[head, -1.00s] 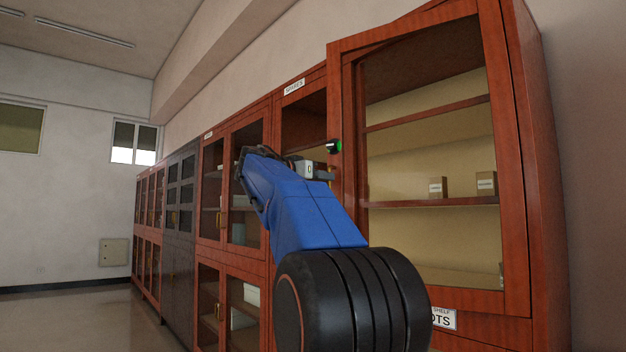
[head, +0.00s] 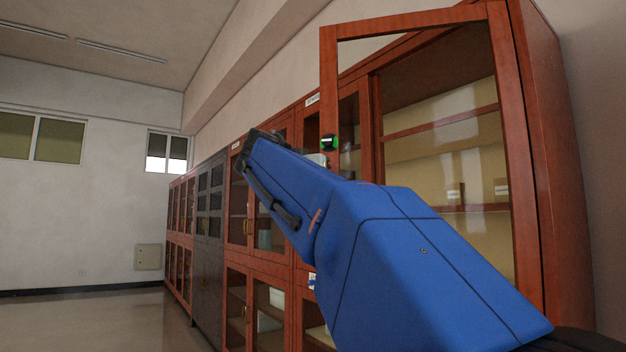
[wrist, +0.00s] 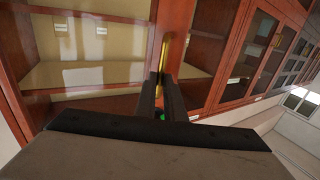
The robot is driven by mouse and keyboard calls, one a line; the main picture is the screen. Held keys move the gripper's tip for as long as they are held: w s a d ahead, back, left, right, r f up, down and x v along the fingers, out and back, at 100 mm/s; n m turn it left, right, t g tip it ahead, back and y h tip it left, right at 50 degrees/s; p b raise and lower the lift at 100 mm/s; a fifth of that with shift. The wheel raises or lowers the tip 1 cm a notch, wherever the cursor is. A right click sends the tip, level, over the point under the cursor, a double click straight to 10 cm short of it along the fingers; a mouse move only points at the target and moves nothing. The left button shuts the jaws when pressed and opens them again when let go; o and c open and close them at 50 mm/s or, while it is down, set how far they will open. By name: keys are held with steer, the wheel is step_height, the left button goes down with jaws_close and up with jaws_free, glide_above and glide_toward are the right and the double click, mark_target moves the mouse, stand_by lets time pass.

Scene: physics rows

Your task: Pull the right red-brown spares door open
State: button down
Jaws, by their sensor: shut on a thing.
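The right red-brown spares door (head: 330,90) is a wooden frame with a glass pane. It stands partly open in the head view, its left edge swung out from the cabinet and its right side at the hinge. It also shows in the wrist view (wrist: 178,40). Its upright brass handle (wrist: 164,50) runs up from between my fingers. My gripper (wrist: 161,82) is shut on the handle. In the head view my blue arm hides most of the gripper and the handle.
Shelves behind the door hold small labelled boxes (head: 501,189). More red-brown glass cabinets (head: 238,200) and a dark grey cabinet (head: 208,230) line the wall to the left. The floor (head: 90,320) at left is clear.

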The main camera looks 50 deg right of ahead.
steer(key=s+a+n+t+y, duration=0.4)
steer(key=s+a, duration=0.9)
steer(key=s, duration=0.4)
steer(key=s+a+n+t+y, duration=0.4)
steer(key=s+a+t, duration=0.4)
steer(key=s+a, duration=0.5)
steer(key=shift+s+r+n+y, duration=0.15)
steer(key=shift+s+n+y, duration=0.5)
steer(key=shift+s, duration=1.85)
steer(key=shift+a+n+h, duration=0.1)
steer(key=shift+n+h, duration=0.15)
steer(key=c, duration=1.8)
jaws_free()
steer(key=shift+c, duration=0.2)
